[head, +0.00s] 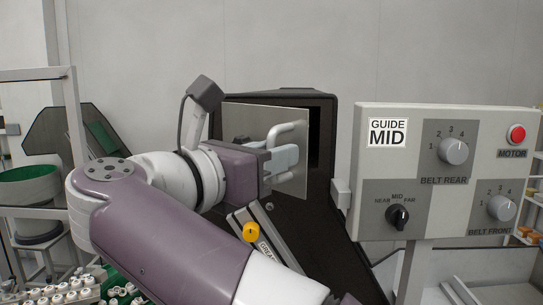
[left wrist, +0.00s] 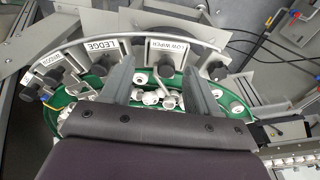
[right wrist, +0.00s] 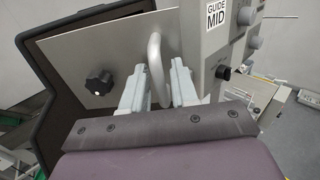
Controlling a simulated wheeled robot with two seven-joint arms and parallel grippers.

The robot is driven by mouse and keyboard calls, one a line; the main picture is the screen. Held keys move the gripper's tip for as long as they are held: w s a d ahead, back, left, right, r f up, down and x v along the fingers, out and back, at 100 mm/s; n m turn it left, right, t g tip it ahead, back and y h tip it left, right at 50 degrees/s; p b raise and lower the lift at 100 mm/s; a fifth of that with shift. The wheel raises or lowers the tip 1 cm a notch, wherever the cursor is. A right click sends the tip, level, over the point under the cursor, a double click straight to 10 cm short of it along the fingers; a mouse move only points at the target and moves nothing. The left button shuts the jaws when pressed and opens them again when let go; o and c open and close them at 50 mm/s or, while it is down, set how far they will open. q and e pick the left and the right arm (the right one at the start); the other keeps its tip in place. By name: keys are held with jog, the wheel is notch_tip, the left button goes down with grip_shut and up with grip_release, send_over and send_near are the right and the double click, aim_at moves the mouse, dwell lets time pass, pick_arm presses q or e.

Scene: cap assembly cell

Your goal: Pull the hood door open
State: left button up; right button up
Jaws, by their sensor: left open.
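The hood door (head: 240,122) is a flat grey metal panel on the dark hood (head: 330,104) in the head view. It stands at an angle, with a dark gap beside its right edge. Its pale loop handle (head: 290,129) also shows in the right wrist view (right wrist: 155,48), along with the panel (right wrist: 70,50) and its black knob (right wrist: 99,84). My right gripper (head: 281,163) is at the handle, its fingers (right wrist: 157,88) close on both sides of the bar. My left gripper (left wrist: 157,82) is open and empty above a green bowl; the head view does not show it.
The control box (head: 430,130) with knobs and a red button stands just right of the hood.

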jog(key=shift+a, duration=0.1)
jog(key=shift+s+a+f, duration=0.1)
jog(key=b+v, duration=0.1)
jog(key=v, duration=1)
jog(key=shift+s+a, duration=0.2)
jog(key=shift+s, duration=0.05)
